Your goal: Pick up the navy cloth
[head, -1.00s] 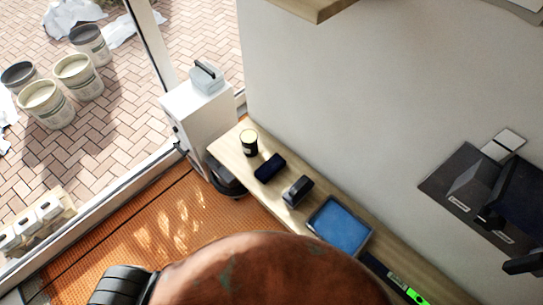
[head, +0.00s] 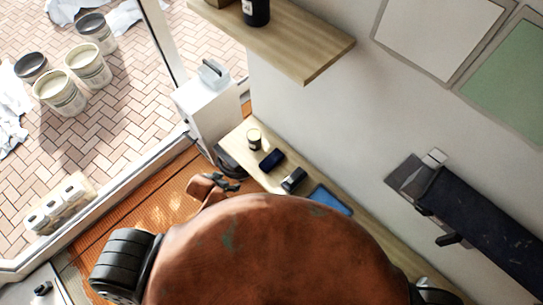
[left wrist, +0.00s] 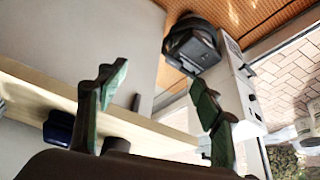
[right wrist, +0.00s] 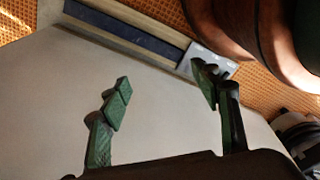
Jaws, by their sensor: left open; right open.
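The navy cloth (head: 271,160) is a small dark folded bundle on the narrow wooden bench (head: 237,138) along the wall in the head view. It lies between a dark jar (head: 254,140) and a grey-black block (head: 293,180). My left gripper (head: 226,184) shows in the head view to the left of the bench, apart from the cloth. In the left wrist view my left gripper (left wrist: 155,92) is open and empty. A dark blue item (left wrist: 58,128) there is partly hidden; I cannot tell if it is the cloth. My right gripper (right wrist: 165,82) is open and empty.
A wooden shelf (head: 290,45) juts out above. A white cabinet (head: 207,108) stands at the bench's far end. Dark equipment (head: 480,225) is at the right. Paint buckets (head: 60,92) stand outside.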

